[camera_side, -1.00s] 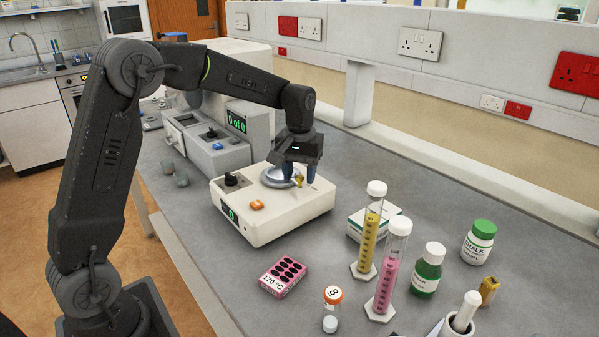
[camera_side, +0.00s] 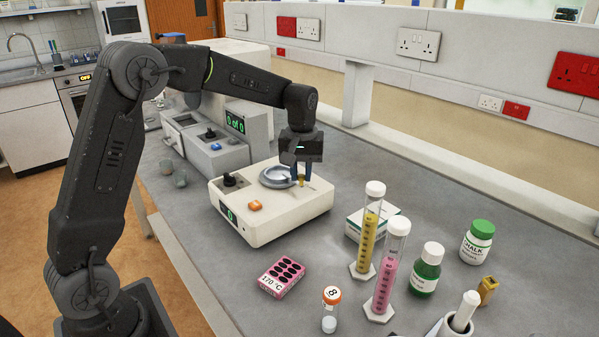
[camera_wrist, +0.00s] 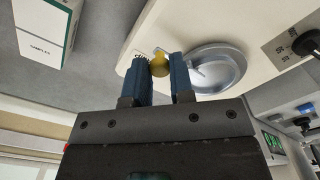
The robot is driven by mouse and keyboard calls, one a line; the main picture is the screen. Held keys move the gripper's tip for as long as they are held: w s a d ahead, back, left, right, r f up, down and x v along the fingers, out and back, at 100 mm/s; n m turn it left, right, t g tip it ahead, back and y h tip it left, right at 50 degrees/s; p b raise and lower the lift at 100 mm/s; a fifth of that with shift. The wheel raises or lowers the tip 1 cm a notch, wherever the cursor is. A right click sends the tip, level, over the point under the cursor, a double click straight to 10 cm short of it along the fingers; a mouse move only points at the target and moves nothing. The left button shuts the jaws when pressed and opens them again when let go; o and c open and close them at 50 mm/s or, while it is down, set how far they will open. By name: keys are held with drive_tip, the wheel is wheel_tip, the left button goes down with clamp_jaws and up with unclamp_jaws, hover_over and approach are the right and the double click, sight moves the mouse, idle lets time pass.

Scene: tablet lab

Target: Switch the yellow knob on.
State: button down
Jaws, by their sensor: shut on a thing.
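The yellow knob (camera_side: 301,183) sits on top of the cream box-shaped device (camera_side: 262,236), beside a round grey dish (camera_side: 268,181). My gripper (camera_side: 301,177) points down over the knob. In the wrist view, the knob (camera_wrist: 159,66) lies between the two blue fingers of my gripper (camera_wrist: 161,72), which is shut on it. The fingers hide part of the knob, and I cannot read its marking clearly.
An orange button (camera_side: 255,205) and a black knob (camera_side: 231,180) are on the same device. A grey instrument (camera_side: 212,148) stands behind it. Measuring cylinders (camera_side: 384,280), bottles (camera_side: 427,270) and a pink block (camera_side: 283,278) stand in front and to the right.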

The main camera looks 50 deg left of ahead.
sight(302, 175)
drive_tip(key=c, duration=1)
unclamp_jaws()
drive_tip(key=shift+r, duration=0.1)
wheel_tip(302, 175, up, 14)
drive_tip(key=s+d+r+m+t, duration=0.1)
drive_tip(key=s+d+m+t, duration=0.35)
drive_tip(key=s, duration=0.95)
drive_tip(key=s+d+f+m, duration=0.2)
drive_tip(key=s+f, duration=0.2)
drive_tip(key=s, duration=0.2)
drive_tip(key=s+d+f+m+t, duration=0.1)
drive_tip(key=s+d+f+m, duration=0.1)
drive_tip(key=s, duration=0.4)
drive_tip(key=shift+d+f+m, duration=0.25)
drive_tip(key=shift+f+m, duration=0.1)
drive_tip(key=shift+f, duration=0.55)
